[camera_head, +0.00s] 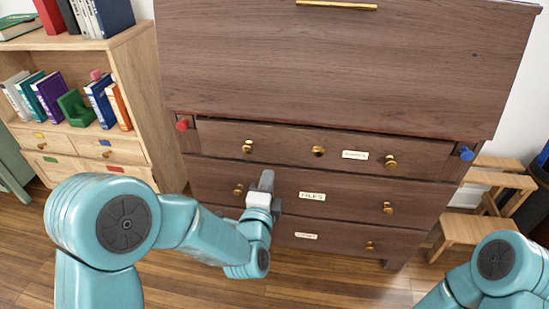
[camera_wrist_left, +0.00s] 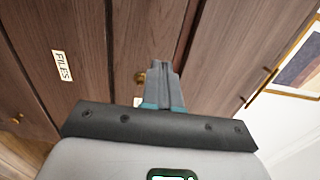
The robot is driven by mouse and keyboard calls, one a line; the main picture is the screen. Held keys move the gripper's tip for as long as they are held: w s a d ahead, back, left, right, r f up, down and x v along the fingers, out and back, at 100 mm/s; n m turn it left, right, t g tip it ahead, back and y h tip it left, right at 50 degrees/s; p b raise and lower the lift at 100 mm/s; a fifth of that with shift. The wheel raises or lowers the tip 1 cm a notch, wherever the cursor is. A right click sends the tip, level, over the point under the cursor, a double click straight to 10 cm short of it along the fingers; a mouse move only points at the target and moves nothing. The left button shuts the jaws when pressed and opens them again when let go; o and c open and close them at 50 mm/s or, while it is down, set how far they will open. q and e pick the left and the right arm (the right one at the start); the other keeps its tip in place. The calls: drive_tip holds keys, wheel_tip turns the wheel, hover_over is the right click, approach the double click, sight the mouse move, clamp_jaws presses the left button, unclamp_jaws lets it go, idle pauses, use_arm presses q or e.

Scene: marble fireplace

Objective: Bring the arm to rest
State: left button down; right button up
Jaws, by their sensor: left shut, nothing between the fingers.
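My left arm comes in from the left in the head view, bent at the elbow. Its gripper (camera_head: 267,180) is shut and empty, in front of the drawer labelled FILES (camera_head: 345,190) of a dark wood cabinet (camera_head: 340,70). In the head view the fingers appear just right of that drawer's left brass knob (camera_head: 238,189). In the left wrist view the closed fingers (camera_wrist_left: 160,68) point up along the wood, with a brass knob (camera_wrist_left: 140,77) partly behind them. I cannot tell if they touch it. Only a teal part of my right arm shows at bottom right; its gripper is out of view.
The cabinet has a red pull (camera_head: 182,124) at left and a blue pull (camera_head: 466,153) at right. A bookshelf (camera_head: 140,60) with several books stands at left. A wooden step stool (camera_head: 475,230) stands at right. Wood floor (camera_head: 310,285) shows below the cabinet.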

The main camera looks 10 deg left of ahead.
use_arm(q)
drive_tip(key=s+a+f+n+g, duration=0.1)
drive_tip(key=s+a+f+g, duration=0.15)
drive_tip(key=f, duration=0.45)
drive_tip(key=s+a+f+n+g, duration=0.2)
drive_tip(key=a+f, duration=0.1)
drive_tip(key=f, duration=0.4)
drive_tip(key=s+a+f+n+g, duration=0.1)
drive_tip(key=s+a+f+g, duration=0.2)
drive_tip(key=f, duration=0.4)
drive_tip(key=s+d+f+n+g+h, duration=0.1)
drive_tip(key=s+d+f+n+g, duration=0.1)
drive_tip(key=s+f+n+g, duration=0.45)
drive_tip(key=s+d+f+n+g+h, duration=0.1)
drive_tip(key=s+d+f+n+h, duration=0.2)
drive_tip(key=s, duration=0.7)
drive_tip(key=s+d+f+n+g, duration=0.1)
drive_tip(key=s+n+g, duration=0.1)
drive_tip(key=s+n, duration=0.35)
wheel_tip(320, 180, up, 27)
drive_tip(key=n+p, duration=0.1)
drive_tip(key=p, duration=2.6)
drive_tip(key=shift+w+d+r+g+p, duration=0.2)
drive_tip(key=shift+w+d+g+p, duration=0.05)
drive_tip(key=shift+g+p, duration=0.05)
